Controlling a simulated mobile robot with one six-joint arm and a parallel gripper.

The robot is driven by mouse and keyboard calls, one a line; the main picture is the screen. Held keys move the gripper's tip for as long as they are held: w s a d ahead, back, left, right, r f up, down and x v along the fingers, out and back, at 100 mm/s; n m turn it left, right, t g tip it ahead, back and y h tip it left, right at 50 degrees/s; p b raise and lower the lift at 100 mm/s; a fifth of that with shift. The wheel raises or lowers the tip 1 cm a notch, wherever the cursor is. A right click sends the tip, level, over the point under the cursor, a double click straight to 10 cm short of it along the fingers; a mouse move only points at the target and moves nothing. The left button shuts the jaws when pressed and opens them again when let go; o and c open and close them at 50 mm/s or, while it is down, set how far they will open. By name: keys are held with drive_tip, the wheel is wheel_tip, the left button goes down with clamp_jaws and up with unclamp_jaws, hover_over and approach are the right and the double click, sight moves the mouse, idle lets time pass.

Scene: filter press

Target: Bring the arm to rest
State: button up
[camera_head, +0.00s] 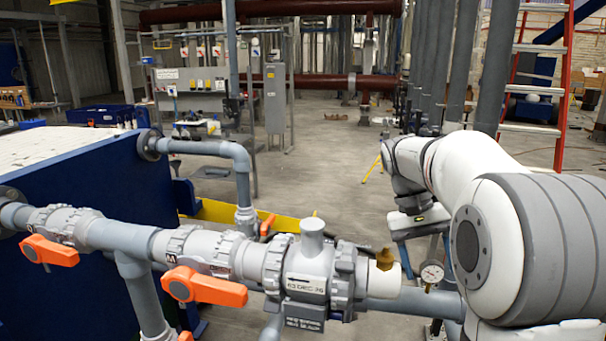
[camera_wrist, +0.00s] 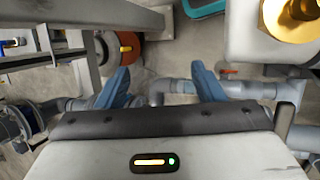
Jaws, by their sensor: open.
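My gripper (camera_wrist: 161,82) shows in the wrist view with its two blue-grey fingers wide apart and nothing between them. Grey pipework and floor lie below the gap. In the head view my white and grey arm reaches in from the right, bent, with the wrist hanging down behind the pipe end; the fingertips are hard to make out there. A brass fitting (camera_head: 384,259) and a round pressure gauge (camera_head: 431,273) stand near the wrist. The brass fitting also looms close at the top right of the wrist view (camera_wrist: 292,18).
Grey pipes with orange valve handles (camera_head: 207,289) run across the front left, beside a blue press body (camera_head: 110,215). A red ladder (camera_head: 563,85) and upright pipes stand behind the arm. The concrete floor (camera_head: 325,170) in the middle is open.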

drive_tip(key=s+f+n+b, duration=0.1)
drive_tip(key=s+b, duration=0.1)
drive_tip(key=s, duration=1)
drive_tip(key=s+a+f+n+t+y+b, duration=0.1)
drive_tip(key=s+a+f+n+t+y, duration=0.1)
drive_tip(key=a+f+t, duration=0.5)
wheel_tip(320, 180, down, 4)
drive_tip(key=shift+s+a+f+t+y+b, duration=0.15)
drive_tip(key=shift+s+a+t+y+b, duration=0.25)
drive_tip(key=shift+s+a, duration=0.8)
drive_tip(key=shift+c, duration=0.2)
